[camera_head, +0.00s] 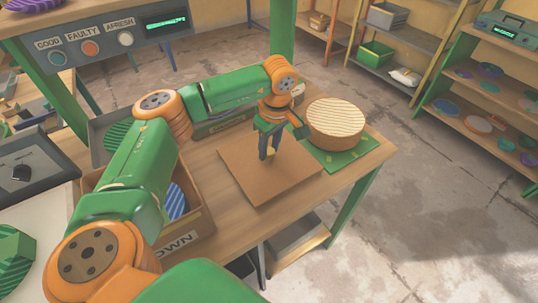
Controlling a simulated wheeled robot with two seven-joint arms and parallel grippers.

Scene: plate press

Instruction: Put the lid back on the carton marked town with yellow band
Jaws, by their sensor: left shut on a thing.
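A flat brown square lid (245,182) is at the middle of the table, with a small yellow piece at its centre. My left gripper (268,157) points down over the lid's middle, shut on the yellow piece, its fingers partly hiding it. I cannot tell whether the lid rests on the table or is slightly raised. An open brown carton (200,228) stands left of the lid; "OWN" shows on its front and my left arm hides the rest. A blue striped plate (176,201) is inside it. No yellow band is clear on the carton. My right gripper is not in view.
A round wooden block (334,137) with a striped top stands on a green mat (345,160) right of the lid. A grey tray (97,128) with a green striped plate lies behind the carton. A button panel (120,42) overhangs the back left.

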